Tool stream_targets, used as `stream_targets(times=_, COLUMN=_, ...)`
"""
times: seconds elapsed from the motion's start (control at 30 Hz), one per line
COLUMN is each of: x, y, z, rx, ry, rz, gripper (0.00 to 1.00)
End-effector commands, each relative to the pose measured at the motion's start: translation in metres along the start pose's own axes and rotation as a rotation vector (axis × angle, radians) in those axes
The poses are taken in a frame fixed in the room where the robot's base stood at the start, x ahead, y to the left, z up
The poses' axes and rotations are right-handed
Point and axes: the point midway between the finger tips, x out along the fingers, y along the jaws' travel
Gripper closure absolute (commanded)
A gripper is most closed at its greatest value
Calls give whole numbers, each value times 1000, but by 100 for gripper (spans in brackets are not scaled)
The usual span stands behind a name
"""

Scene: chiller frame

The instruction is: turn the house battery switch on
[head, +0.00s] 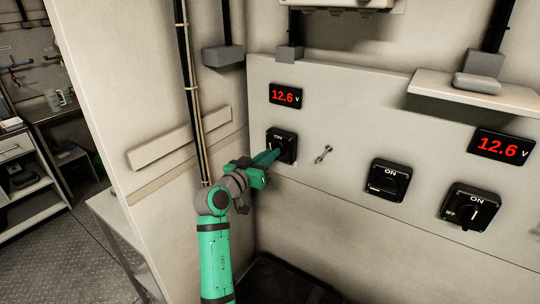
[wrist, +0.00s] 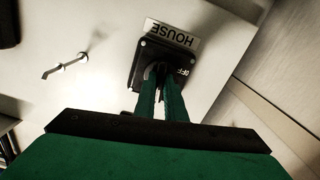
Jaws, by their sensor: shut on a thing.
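The house battery switch (head: 288,137) is a black square rotary switch on the pale panel, below a red 12.6 V display (head: 286,95). In the wrist view, the switch (wrist: 143,62) has a HOUSE label (wrist: 172,33), seen upside down, and OFF lettering shows right of the fingers. My gripper (head: 277,154) reaches the switch from the front. In the wrist view, the green fingers of my gripper (wrist: 163,72) are close together on the knob. The fingers hide most of the knob, so I cannot tell which way it points.
Two more black rotary switches stand to the right, one in the middle (head: 389,180) and one at far right (head: 470,208) below a second display (head: 503,146). A small metal handle (head: 323,154) sticks out right of the house switch. A shelf (head: 478,92) juts out upper right.

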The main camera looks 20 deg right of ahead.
Motion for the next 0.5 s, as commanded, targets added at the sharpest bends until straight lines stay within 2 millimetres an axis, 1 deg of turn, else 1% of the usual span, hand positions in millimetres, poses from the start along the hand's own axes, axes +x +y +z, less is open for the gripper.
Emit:
stream_targets(times=0.2, x=-1, y=-2, z=1, rx=122, ry=-3, rz=-2, gripper=100)
stream_targets(times=0.5, x=0, y=-1, z=2, rx=201, ry=-3, rz=-1, gripper=100)
